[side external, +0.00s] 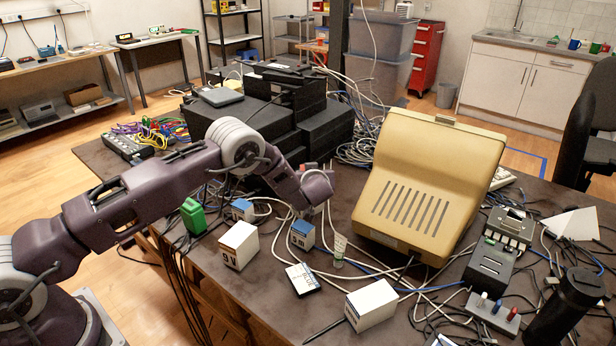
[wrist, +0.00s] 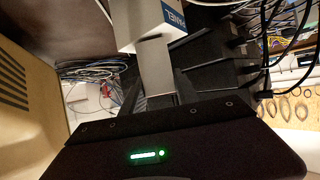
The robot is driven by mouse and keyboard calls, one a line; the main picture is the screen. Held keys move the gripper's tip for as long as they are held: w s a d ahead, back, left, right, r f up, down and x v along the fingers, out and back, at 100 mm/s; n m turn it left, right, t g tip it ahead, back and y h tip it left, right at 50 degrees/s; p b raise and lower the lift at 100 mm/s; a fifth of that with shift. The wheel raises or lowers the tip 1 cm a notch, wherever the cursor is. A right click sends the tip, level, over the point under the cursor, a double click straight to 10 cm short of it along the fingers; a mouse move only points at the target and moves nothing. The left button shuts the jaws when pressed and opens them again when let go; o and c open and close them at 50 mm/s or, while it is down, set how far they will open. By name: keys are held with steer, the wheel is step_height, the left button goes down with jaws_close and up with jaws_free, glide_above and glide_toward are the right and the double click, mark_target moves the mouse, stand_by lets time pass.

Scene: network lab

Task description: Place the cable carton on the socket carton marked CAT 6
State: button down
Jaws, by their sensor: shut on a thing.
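In the wrist view, a white carton with a blue band (wrist: 152,20) sits at the finger end of my gripper (wrist: 157,65). Its visible lettering ends in "NEL". My gripper is shut on it. In the side view my gripper (side external: 312,190) is above the middle of the table, and its fingers are mostly hidden. A blue and white carton (side external: 302,234) shows just below it, with lettering like "3 m"; I cannot tell whether this is the held one. Other cartons are a blue and white one (side external: 242,209), a white one (side external: 238,246), a flat one (side external: 302,279) and a white one (side external: 371,306). I cannot read CAT 6 on any.
A large beige case (side external: 428,185) stands right of my gripper. Black equipment boxes (side external: 270,115) stand behind it. A green object (side external: 193,216) and a small tube (side external: 339,250) are near the cartons. Loose cables cross the table. A black cylinder (side external: 567,305) is at the front right.

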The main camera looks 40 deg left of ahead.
steer(key=shift+f, duration=0.25)
steer(key=c, duration=0.9)
jaws_free()
steer(key=shift+s+d+r, duration=0.1)
steer(key=shift+d+r, duration=0.05)
steer(key=shift+r, duration=0.1)
steer(key=v, duration=1.1)
steer(key=shift+s+d+r, duration=0.1)
steer(key=shift+s+d, duration=0.05)
steer(key=shift+s, duration=0.1)
